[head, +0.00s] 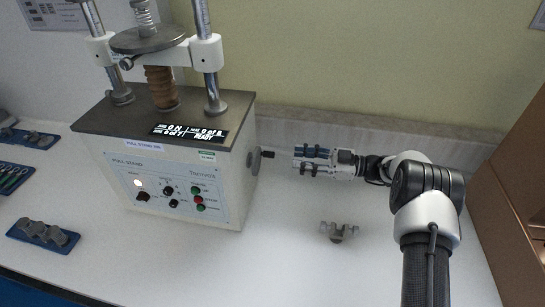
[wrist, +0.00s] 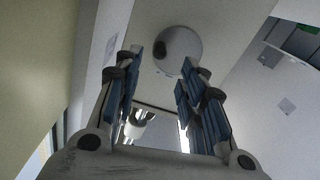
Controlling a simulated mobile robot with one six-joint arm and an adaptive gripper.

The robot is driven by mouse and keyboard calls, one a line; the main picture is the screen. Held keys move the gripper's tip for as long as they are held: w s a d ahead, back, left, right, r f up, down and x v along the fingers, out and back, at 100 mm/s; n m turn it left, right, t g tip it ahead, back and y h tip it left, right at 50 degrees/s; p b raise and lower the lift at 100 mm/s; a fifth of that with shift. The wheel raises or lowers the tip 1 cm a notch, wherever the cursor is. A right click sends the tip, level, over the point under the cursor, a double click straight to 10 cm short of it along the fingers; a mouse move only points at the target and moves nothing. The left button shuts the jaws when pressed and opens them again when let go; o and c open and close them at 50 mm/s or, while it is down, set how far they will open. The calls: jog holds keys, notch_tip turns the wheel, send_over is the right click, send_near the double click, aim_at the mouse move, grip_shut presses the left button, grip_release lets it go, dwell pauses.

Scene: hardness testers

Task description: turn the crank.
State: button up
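The crank (head: 253,160) is a round grey disc on the right side wall of the white pull stand (head: 208,198). Its short dark handle (head: 268,154) sticks out to the right. In the wrist view the crank disc (wrist: 182,52) is ahead, with the dark handle end (wrist: 160,48) at its left, between the fingers' lines. My gripper (head: 296,160) is just right of the handle, pointing left at it, with a small gap between. In the wrist view my gripper (wrist: 160,64) has its blue-padded fingers apart with nothing between them.
A small grey metal part (head: 339,231) lies on the white bench below my gripper. Blue trays with metal parts (head: 43,236) are at the left. A wall is behind, and a brown cabinet (head: 518,200) stands at the right. The bench right of the stand is mostly clear.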

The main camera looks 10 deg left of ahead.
aim_at(273, 155)
jog(key=a, duration=0.3)
jog(key=a+b, duration=0.1)
jog(key=a, duration=0.5)
jog(key=shift+s+a, duration=0.1)
jog(key=shift+s, duration=0.2)
jog(key=shift+c, duration=0.2)
grip_shut()
